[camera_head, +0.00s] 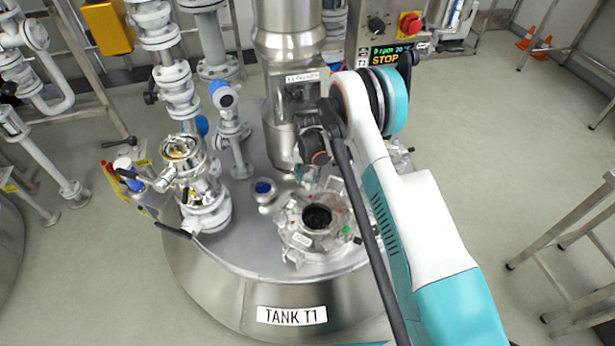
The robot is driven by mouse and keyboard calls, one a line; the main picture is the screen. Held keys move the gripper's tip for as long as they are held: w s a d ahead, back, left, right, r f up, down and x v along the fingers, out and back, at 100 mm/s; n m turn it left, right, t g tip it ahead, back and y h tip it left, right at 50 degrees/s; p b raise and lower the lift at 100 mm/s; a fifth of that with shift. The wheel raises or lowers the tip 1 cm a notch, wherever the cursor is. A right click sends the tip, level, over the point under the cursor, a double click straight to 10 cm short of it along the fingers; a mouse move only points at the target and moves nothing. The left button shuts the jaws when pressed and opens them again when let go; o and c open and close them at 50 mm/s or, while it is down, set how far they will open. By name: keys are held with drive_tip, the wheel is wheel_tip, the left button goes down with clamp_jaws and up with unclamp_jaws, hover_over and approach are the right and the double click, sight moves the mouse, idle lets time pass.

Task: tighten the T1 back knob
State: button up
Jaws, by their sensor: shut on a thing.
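Tank T1 (215,262) stands in the middle of the head view, with a label reading TANK T1 on its front. On its top is a round metal manway (297,240) with a dark central opening and clamp fittings around its rim. My gripper (306,178) points down at the back side of the manway, below my dark wrist. It is shut on the T1 back knob, which is mostly hidden by the fingers and wrist. The knob's exact shape and seating cannot be made out.
A tall steel agitator column (285,50) rises close behind my gripper. A control box (385,40) with a red stop button and a STOP display stands behind. Valves and pipes (170,75) crowd the left. Open floor and a steel frame (575,255) are at right.

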drive_tip(key=m, duration=0.5)
drive_tip(key=shift+w+m, duration=0.1)
drive_tip(key=shift+m, duration=0.2)
drive_tip(key=m, duration=1)
drive_tip(key=shift+r+m, duration=0.1)
drive_tip(key=shift+m, duration=0.3)
drive_tip(key=m, duration=0.5)
drive_tip(key=shift+m, duration=0.3)
drive_tip(key=o, duration=1)
drive_tip(key=shift+d, duration=0.1)
drive_tip(key=shift+o, duration=0.2)
